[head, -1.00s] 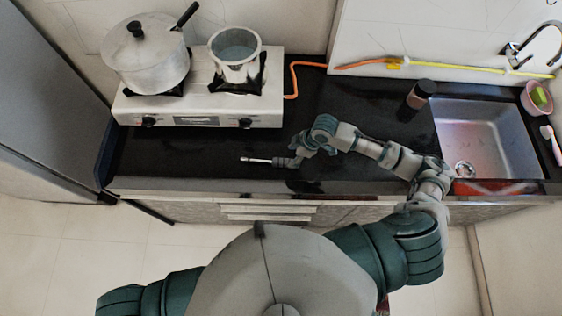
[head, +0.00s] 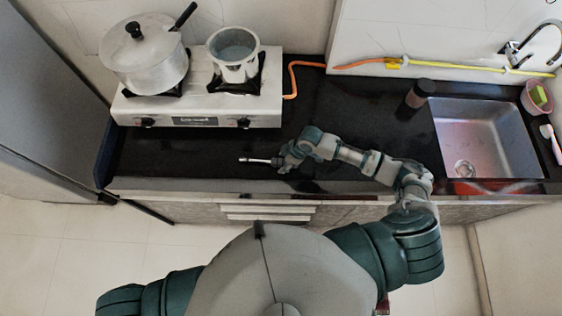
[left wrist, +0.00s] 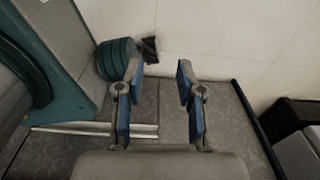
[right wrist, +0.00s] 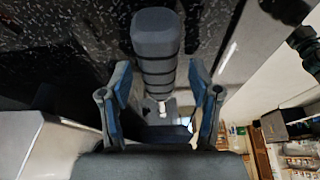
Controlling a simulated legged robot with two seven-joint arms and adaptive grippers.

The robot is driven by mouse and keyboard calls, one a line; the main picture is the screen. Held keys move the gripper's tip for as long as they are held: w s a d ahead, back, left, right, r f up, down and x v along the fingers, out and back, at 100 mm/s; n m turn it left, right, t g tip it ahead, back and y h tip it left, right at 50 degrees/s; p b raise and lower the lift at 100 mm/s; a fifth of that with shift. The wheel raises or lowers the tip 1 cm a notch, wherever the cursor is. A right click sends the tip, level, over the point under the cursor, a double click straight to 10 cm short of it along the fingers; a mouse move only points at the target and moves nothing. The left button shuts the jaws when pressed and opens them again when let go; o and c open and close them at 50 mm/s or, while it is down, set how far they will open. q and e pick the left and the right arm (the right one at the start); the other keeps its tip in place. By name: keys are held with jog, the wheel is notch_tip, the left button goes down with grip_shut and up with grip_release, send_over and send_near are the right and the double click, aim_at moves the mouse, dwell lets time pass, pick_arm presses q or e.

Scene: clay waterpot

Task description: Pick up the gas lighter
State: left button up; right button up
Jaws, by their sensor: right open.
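The gas lighter (head: 252,160) lies on the black counter in front of the stove, its metal rod pointing left in the head view. Its dark handle end is partly hidden by my right gripper (head: 285,160). In the right wrist view the lighter's ribbed dark handle (right wrist: 156,38) shows between the two fingers of my right gripper (right wrist: 158,72), which are open with gaps on both sides. I cannot tell whether a finger touches it. My left gripper (left wrist: 162,70) is open and empty over the floor in the left wrist view; it does not show in the head view.
A white gas stove (head: 195,112) carries a lidded pot (head: 146,60) and a metal pan (head: 234,55) behind the lighter. A dark jar (head: 414,100) stands left of the sink (head: 490,135). An orange hose (head: 310,64) runs along the back. The counter's middle is clear.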

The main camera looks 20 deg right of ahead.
aim_at(280, 161)
jog(key=shift+d, duration=0.3)
jog(key=shift+d+f, duration=0.25)
jog(key=shift+d, duration=0.1)
jog(key=shift+a, duration=0.8)
jog(key=c, duration=1.1)
jog(key=shift+d, duration=0.35)
grip_shut()
jog(key=shift+d, duration=0.25)
jog(key=r, duration=0.4)
jog(key=shift+a+r, duration=0.1)
jog(key=shift+a, duration=0.25)
pick_arm(q)
jog(key=shift+d+f+b, duration=0.25)
jog(key=shift+d+b, duration=0.1)
jog(key=shift+d, duration=0.4)
pick_arm(e)
jog(key=s+a, duration=0.3)
jog(key=s, duration=0.4)
jog(key=s+a+r, duration=0.1)
jog(key=s+a, duration=0.2)
jog(key=s, duration=0.4)
jog(key=shift+s+a+r, duration=0.15)
jog(key=shift+s+a, duration=0.1)
jog(key=shift+a, duration=0.15)
